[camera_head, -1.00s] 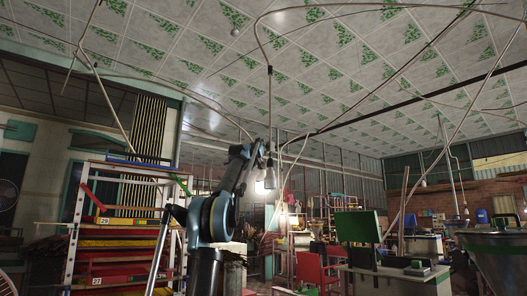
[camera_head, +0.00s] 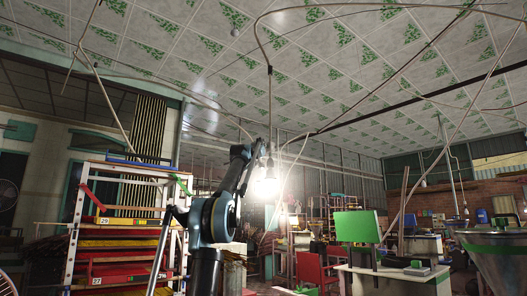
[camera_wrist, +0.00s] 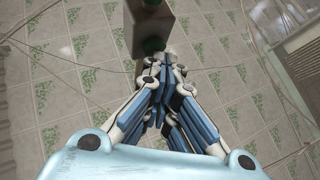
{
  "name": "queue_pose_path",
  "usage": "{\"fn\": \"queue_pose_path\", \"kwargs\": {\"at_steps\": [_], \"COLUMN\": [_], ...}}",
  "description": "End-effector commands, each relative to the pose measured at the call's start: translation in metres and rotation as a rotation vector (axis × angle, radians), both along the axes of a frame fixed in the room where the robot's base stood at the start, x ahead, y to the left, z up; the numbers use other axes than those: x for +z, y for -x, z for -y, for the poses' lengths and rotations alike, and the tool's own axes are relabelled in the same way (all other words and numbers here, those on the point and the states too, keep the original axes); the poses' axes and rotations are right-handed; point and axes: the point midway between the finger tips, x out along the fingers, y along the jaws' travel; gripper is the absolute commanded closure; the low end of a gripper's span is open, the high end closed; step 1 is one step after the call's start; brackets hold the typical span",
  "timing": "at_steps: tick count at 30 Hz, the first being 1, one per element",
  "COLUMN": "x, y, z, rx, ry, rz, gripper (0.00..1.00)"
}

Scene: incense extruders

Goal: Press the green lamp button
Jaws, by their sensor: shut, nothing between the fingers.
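A grey box (camera_wrist: 160,27) shows at the top of the wrist view against the ceiling. A dark green round button (camera_wrist: 152,46) is on its near end, partly hidden by my fingertips. My gripper (camera_wrist: 161,64) is shut and empty, its tips at the button; I cannot tell whether they touch it. A second dark green round spot (camera_wrist: 151,3) is at the box's far end. In the head view my gripper (camera_head: 262,148) is raised beside the hanging cable, small and hard to make out. Just below it a hanging lamp (camera_head: 267,187) glows brightly.
A shelf rack (camera_head: 97,168) with red trays stands at the left. At the right are a green panel (camera_head: 357,226) on a work table and a large metal funnel (camera_head: 490,238). Thin cables hang from the tiled ceiling (camera_head: 330,60). Space around the raised arm looks open.

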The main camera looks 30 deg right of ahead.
Motion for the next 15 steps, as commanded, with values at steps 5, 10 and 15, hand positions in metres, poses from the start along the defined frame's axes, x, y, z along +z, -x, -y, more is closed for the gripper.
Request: {"fn": "queue_pose_path", "kwargs": {"at_steps": [5, 10, 15], "x": [-0.0005, -0.0004, -0.0001], "y": [0.0002, 0.0002, 0.0006], "z": [-0.0050, -0.0052, -0.0105], "rx": [0.000, 0.000, 0.001], "ry": [0.000, 0.000, 0.000], "rz": [0.000, 0.000, 0.000], "gripper": [1.00, 1.00, 1.00]}}
